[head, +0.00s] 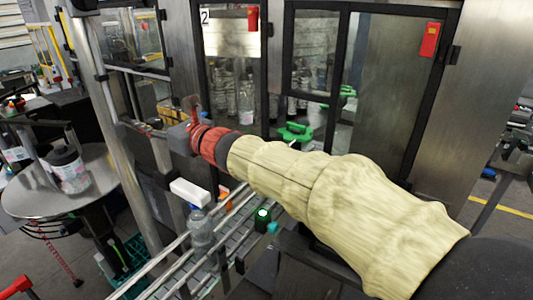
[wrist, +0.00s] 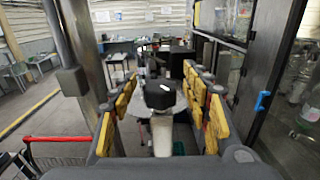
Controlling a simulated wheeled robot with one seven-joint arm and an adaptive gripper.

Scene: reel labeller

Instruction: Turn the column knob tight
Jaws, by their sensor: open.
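A black knob (wrist: 160,95) with a white mark on top shows in the wrist view, above a pale grey shaft (wrist: 161,132). It appears in the gap between my fingers, with space on both sides. I cannot tell how far ahead it is. My gripper (wrist: 161,82) is open, its yellow-padded fingers spread left and right, with nothing held. In the head view my gripper (head: 168,129) is at the end of the outstretched arm, beside the machine's metal posts. I cannot make out the knob there, and the gripper's far side is hidden.
A metal column (wrist: 82,50) stands close on the left, and the glazed cabinet (wrist: 275,75) on the right. In the head view a conveyor (head: 190,262) with a bottle (head: 200,230) lies below the arm. A round table (head: 28,203) stands left.

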